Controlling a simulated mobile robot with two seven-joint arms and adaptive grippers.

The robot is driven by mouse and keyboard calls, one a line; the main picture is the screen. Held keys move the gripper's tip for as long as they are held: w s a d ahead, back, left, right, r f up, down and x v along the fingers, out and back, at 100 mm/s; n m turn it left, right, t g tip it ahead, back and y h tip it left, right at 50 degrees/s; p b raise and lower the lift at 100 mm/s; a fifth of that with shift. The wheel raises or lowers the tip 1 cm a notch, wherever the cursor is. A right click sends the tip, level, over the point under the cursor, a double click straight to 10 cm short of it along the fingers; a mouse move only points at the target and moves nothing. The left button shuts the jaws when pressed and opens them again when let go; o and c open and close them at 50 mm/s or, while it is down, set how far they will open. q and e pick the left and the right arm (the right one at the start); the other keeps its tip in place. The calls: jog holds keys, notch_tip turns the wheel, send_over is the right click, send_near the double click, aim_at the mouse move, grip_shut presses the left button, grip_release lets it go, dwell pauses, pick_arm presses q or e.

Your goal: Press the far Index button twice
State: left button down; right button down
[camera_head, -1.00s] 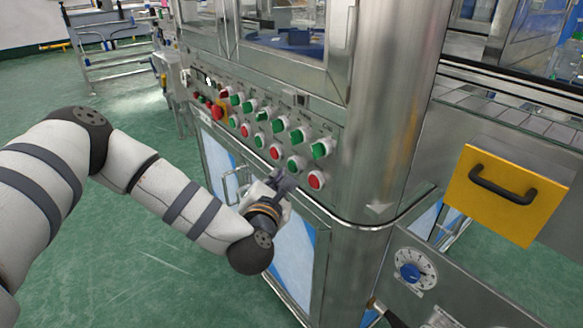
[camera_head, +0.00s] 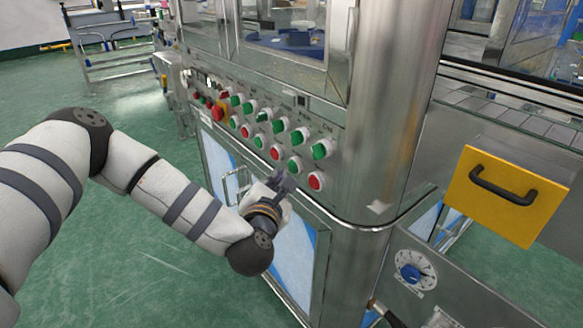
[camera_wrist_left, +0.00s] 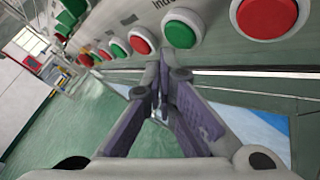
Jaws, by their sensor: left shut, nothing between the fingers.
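The control panel's lower row alternates round green and red push buttons in white collars. Its nearest end has a red button (camera_head: 316,181), a green button (camera_head: 294,165) and another red button (camera_head: 276,152). A small label (camera_wrist_left: 33,62) in the left wrist view seems to begin with "Inde", but I cannot tell which button is the far Index one. My left gripper (camera_head: 282,178) is shut and empty, just below and in front of this row. In the left wrist view its fingertips (camera_wrist_left: 165,58) lie close to the green button (camera_wrist_left: 182,27); contact is not clear. My right gripper is not in view.
An upper row of green knobs (camera_head: 322,149) sticks out above the buttons. A red emergency knob (camera_head: 217,112) on yellow is farther along the panel. A steel column (camera_head: 385,130) and a yellow drawer front (camera_head: 505,195) stand to the right.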

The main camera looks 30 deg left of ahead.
pick_arm(q)
jog(key=shift+w+d, duration=0.15)
jog(key=shift+w, duration=0.25)
